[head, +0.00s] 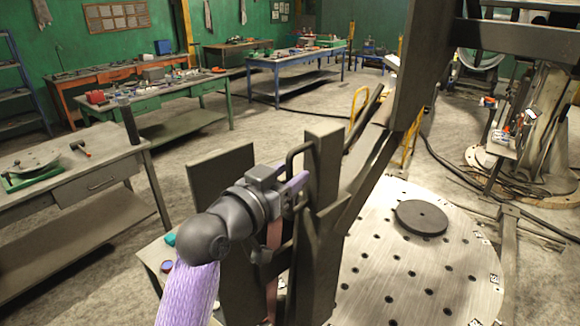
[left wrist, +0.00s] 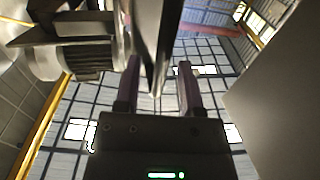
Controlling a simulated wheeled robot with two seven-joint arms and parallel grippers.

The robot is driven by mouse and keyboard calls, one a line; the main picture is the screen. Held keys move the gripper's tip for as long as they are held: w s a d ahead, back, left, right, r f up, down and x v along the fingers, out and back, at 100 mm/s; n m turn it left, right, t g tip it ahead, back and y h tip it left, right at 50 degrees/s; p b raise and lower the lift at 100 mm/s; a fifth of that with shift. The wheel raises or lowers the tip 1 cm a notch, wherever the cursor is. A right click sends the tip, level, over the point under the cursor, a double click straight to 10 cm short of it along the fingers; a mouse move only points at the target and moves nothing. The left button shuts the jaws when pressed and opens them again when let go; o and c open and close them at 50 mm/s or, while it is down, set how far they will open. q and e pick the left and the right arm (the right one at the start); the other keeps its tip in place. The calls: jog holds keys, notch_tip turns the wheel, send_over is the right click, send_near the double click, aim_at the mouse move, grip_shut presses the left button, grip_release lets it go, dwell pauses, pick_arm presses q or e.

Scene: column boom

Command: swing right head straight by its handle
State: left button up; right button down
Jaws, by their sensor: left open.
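The head of the boom shows in the head view as a dark grey upright block (head: 324,165) with a dark bent bar handle (head: 291,157) on its left side. My left gripper (head: 298,187), with purple fingers, is at this handle, just left of the block. In the left wrist view my left gripper (left wrist: 158,90) is open, its two fingers apart. A grey metal bar (left wrist: 157,45) runs down between or just beyond the fingers; I cannot tell whether they touch it. My right gripper is not in view.
A wide dark panel (head: 222,180) stands behind my left wrist. A round perforated plate (head: 385,250) with a black disc (head: 421,217) lies to the right. A thick dark beam (head: 415,65) rises above. A workbench (head: 75,175) stands at left; grey floor is open behind.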

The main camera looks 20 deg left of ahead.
pick_arm(q)
jog(key=shift+w+d, duration=0.15)
jog(key=shift+w, duration=0.25)
grip_shut()
dwell(1.2)
